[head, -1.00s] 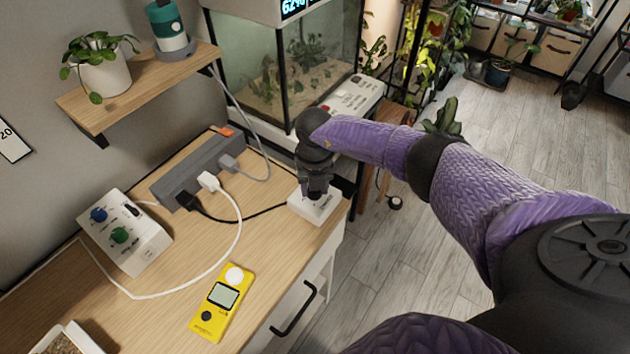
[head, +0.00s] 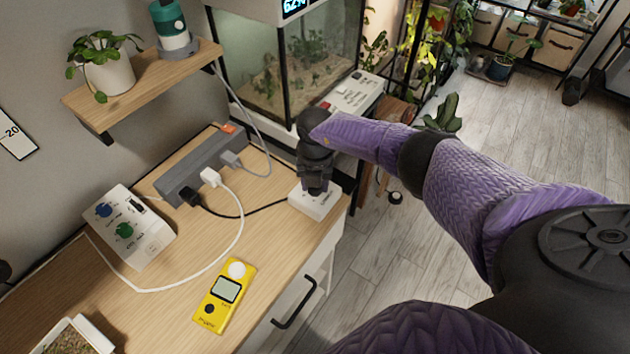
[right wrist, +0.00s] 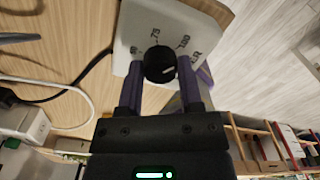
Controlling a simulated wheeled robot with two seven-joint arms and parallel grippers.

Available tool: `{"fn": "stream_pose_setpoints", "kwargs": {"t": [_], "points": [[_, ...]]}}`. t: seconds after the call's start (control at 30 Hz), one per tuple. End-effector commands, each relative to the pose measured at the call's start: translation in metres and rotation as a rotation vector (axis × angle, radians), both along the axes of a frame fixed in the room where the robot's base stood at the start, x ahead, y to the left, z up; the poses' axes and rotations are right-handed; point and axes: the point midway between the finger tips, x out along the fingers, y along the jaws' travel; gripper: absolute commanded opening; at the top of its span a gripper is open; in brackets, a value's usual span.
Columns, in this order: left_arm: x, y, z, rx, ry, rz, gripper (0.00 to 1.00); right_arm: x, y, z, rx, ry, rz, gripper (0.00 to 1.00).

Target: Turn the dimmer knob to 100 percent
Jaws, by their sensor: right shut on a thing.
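The dimmer is a white box (head: 318,205) at the desk's right edge, with a black cable running to it. In the right wrist view its round black knob (right wrist: 160,63) stands on the white face (right wrist: 178,18), with printed marks including 75 and 100 around it. A short pale mark shows on the right part of the knob; its exact reading is hard to tell. My right gripper (right wrist: 160,78) is shut on the knob, one finger on each side. In the head view the right gripper (head: 315,187) points down and hides the knob. My left gripper is not in view.
A grey power strip (head: 205,165) with plugs and a white cable lies behind. A white box with blue and green knobs (head: 150,243) and a yellow meter (head: 226,292) sit on the desk (head: 185,315). A glass tank (head: 290,75) stands close behind the arm.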

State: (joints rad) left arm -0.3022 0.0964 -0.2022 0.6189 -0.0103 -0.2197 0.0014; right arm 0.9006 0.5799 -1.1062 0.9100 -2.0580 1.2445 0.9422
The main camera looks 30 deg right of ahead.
Motion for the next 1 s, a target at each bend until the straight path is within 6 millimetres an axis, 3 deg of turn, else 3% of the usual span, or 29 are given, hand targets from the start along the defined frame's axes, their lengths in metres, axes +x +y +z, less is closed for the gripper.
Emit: {"fn": "stream_pose_setpoints", "kwargs": {"t": [0.07, 0.1, 0.23, 0.53, 0.8, 1.0], "points": [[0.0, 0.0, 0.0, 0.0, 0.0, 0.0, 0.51, 0.001, 0.0, 0.001, 0.0, -0.003, -0.001, 0.0], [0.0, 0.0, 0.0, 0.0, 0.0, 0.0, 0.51, 0.001, 0.0, 0.001, 0.0, -0.003, -0.001, 0.54], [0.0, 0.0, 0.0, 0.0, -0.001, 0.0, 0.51, 0.0, 0.0, 0.0, 0.0, -0.001, 0.0, 0.81], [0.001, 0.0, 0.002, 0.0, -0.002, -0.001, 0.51, 0.0, 0.0, 0.004, 0.0, -0.001, 0.0, 0.81], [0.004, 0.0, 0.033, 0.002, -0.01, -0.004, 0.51, 0.001, -0.001, 0.071, 0.0, -0.005, 0.001, 0.81], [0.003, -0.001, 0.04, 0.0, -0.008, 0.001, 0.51, 0.001, 0.0, 0.098, 0.0, -0.002, 0.001, 0.81]]}}
